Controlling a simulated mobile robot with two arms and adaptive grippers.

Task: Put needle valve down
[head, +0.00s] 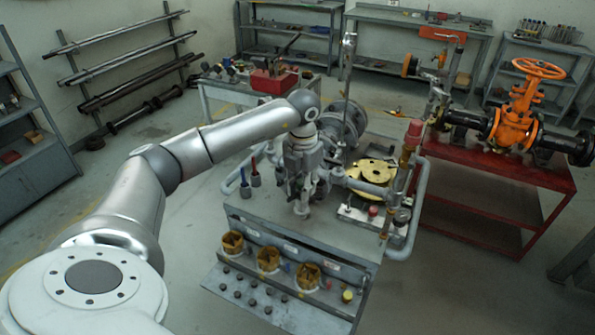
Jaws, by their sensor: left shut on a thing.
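My left arm reaches in from the left, and my left gripper (303,185) points down over the grey workbench (300,232). It is shut on a small grey metal piece, which I take to be the needle valve (302,207). The fingers hide much of it, and its outline blends with the grey fittings behind. I cannot tell whether its lower end touches the bench top. My right gripper is not in view.
Blue and red handled tools (249,173) stand left of the gripper. A yellow round flange (371,172) and pipework are close on the right. Several brown cups (268,260) line the bench front. An orange gate valve (515,118) stands on a red table (495,170).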

